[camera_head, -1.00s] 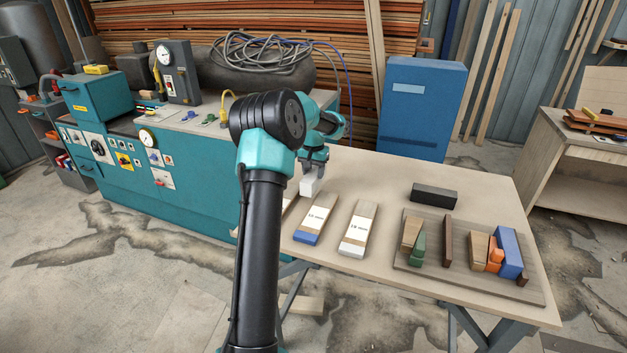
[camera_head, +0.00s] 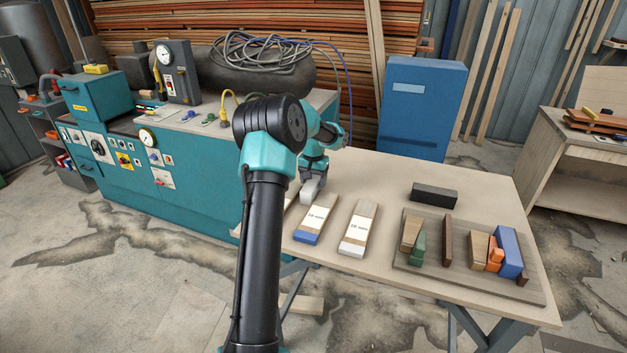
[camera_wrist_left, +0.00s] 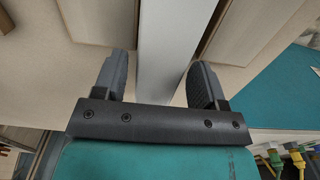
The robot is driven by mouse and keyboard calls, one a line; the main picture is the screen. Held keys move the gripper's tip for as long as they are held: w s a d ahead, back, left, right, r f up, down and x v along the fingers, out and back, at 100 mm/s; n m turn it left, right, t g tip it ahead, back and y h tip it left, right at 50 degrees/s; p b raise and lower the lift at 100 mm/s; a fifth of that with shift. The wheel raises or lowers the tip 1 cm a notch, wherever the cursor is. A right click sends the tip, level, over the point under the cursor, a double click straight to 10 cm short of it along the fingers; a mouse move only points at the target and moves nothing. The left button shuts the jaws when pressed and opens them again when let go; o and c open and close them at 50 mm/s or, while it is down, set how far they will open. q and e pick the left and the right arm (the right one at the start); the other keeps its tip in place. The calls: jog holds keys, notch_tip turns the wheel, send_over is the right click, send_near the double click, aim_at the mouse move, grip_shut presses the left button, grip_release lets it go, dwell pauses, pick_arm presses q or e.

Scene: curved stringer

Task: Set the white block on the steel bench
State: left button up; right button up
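The white block (camera_head: 307,197) is at the left end of the pale table (camera_head: 385,172), beside the labelled planks, partly covered by my gripper. In the left wrist view the white block (camera_wrist_left: 163,60) lies between the two dark fingers of my left gripper (camera_wrist_left: 160,88). A gap shows between the left finger and the block; the right finger is very close to it. My left gripper (camera_head: 314,187) is low over the block and looks open around it. A teal bench with a grey top (camera_head: 185,122) stands at the left. My right gripper is out of view.
Two labelled planks, one blue-ended (camera_head: 315,220) and one white-ended (camera_head: 358,230), lie beside the block. A dark block (camera_head: 434,196) and a board (camera_head: 410,257) holding several coloured pieces are to the right.

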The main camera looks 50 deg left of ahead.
aim_at(314, 180)
pick_arm(q)
jog(key=shift+o, duration=0.5)
notch_tip(314, 180, up, 12)
jog(key=shift+r, duration=0.15)
dwell(0.6)
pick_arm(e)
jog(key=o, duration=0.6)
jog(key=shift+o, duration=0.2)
